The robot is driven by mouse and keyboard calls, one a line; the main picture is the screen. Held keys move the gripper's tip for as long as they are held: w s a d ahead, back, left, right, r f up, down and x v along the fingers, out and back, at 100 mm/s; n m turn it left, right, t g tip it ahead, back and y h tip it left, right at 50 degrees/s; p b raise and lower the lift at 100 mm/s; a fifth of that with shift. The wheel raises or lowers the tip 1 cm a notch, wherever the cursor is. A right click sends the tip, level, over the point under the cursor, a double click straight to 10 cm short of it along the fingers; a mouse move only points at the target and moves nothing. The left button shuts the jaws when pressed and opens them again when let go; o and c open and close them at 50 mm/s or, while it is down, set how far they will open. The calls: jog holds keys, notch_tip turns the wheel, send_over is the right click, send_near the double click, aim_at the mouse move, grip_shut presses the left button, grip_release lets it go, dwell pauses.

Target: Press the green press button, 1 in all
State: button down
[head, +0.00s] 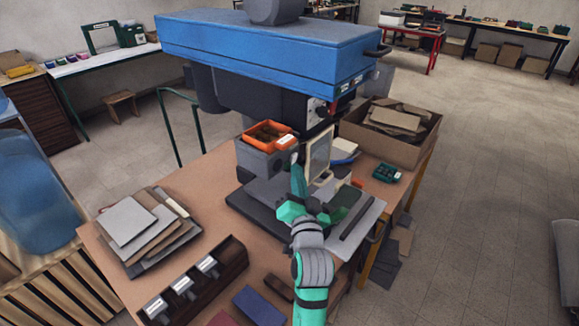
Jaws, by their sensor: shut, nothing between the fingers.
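A machine with a large blue head (260,45) stands on the brown table. A small green spot (345,88) shows low on the right end of the blue head, with a small red spot beside it; it may be the green press button, but it is too small to tell. My gripper (297,168) is shut and empty, pointing up in front of the machine's grey body (262,160). It is below and left of the green spot, clearly apart from it. My arm partly hides the machine's base, and I cannot tell whether the fingertips touch the grey body.
An orange bin (268,135) sits on the grey body. A pale framed guard (320,154) stands just right of my gripper. A cardboard box (391,132) is behind right. Stacked sheets (150,230) and a dark tray (196,284) lie at left. Open floor lies to the right.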

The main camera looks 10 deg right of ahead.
jog(key=shift+w+a, duration=0.35)
jog(key=shift+w, duration=0.1)
dwell(0.6)
dwell(0.4)
jog(key=shift+s+d, duration=0.6)
jog(key=shift+s, duration=0.2)
jog(key=s+d, duration=0.1)
jog(key=s, duration=0.1)
jog(key=s+d, duration=0.2)
jog(key=shift+d, duration=0.1)
dwell(0.8)
